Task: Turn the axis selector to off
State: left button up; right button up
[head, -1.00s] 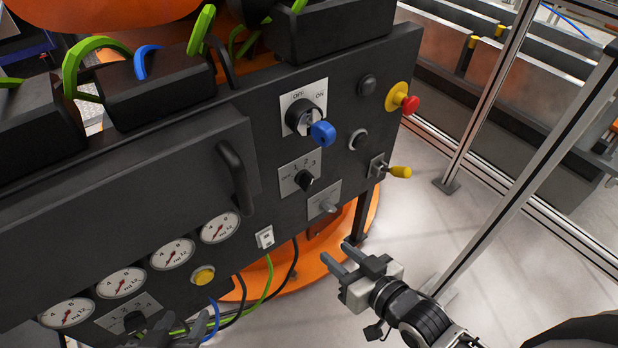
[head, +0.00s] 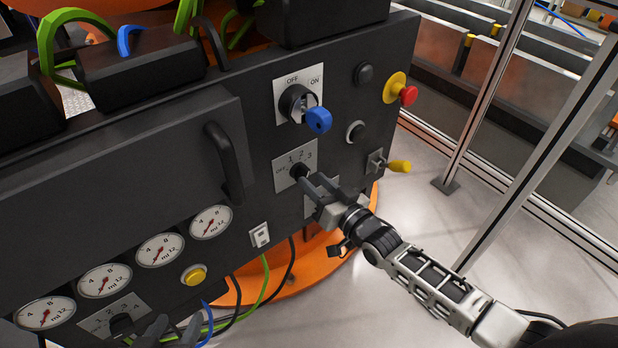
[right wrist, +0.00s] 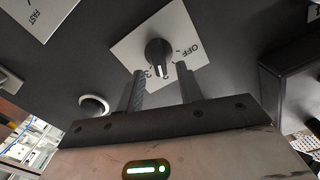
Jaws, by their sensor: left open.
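The axis selector is a small black knob (head: 299,171) on a white plate marked OFF, 1, 2, 3, on the dark panel. In the right wrist view the knob (right wrist: 158,50) has a white mark pointing toward the numerals, near 2 and 3, away from OFF; which exactly I cannot tell. My right gripper (head: 310,186) is at the knob in the head view. In the right wrist view its fingers are apart, with nothing between them, and their tips stop just short of the knob. My left gripper (head: 170,332) is partly visible at the bottom edge, open, by the lower-left selector plate.
Above the selector is an OFF/ON switch with a blue handle (head: 318,120). A red emergency button (head: 407,95) and yellow-tipped lever (head: 399,166) are at the right. A black door handle (head: 226,163) juts out to the left. Gauges and a yellow button (head: 194,275) lie below.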

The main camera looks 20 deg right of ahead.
aim_at(307, 176)
jog(key=shift+x, duration=1.1)
jog(key=shift+w+a, duration=0.15)
jog(key=shift+w, duration=0.2)
jog(key=shift+c, duration=0.3)
grip_shut()
